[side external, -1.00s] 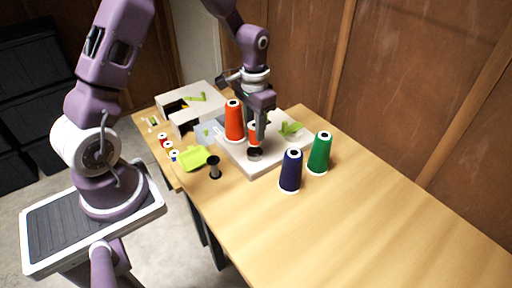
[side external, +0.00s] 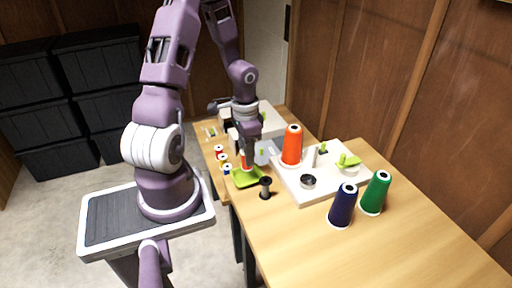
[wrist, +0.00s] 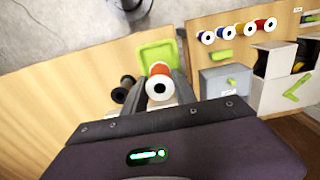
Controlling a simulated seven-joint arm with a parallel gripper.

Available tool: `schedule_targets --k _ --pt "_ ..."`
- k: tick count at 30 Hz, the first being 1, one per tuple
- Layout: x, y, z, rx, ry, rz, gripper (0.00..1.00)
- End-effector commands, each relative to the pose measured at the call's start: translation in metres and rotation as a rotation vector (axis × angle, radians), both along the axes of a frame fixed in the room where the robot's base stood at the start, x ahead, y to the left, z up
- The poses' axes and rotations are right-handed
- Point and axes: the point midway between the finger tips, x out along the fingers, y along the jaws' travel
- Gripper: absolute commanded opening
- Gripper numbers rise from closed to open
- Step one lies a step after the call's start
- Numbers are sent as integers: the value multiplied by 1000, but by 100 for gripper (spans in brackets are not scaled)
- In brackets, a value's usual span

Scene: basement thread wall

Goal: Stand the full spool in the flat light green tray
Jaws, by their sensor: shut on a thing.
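My gripper (side external: 247,158) is shut on a small spool (side external: 245,164) full of orange-red thread. The spool is upright at the flat light green tray (side external: 246,180) on the table's left end. In the wrist view the spool (wrist: 160,72) shows its white top with a dark hole, between the fingers, and part of the tray (wrist: 152,49) shows beyond it. I cannot tell whether the spool's base touches the tray floor. The fingers hide part of the spool.
A dark, empty-looking spool (side external: 265,188) stands close beside the tray. A white machine base (side external: 320,188) lies to the right, near a tall orange cone (side external: 292,147), a navy cone (side external: 342,206) and a green cone (side external: 375,193). The table's front right is clear.

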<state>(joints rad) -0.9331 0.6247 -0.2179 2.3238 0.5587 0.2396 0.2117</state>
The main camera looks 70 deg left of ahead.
Motion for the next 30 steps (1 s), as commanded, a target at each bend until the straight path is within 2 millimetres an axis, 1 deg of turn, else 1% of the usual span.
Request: schedule_targets --k 1,4,14,30 --pt "0 -1 -5 -2 3 -1 10" --pt "0 -1 -11 -1 2 -1 10" --pt "0 0 -13 0 1 1 10" --pt "0 0 -34 0 1 1 10"
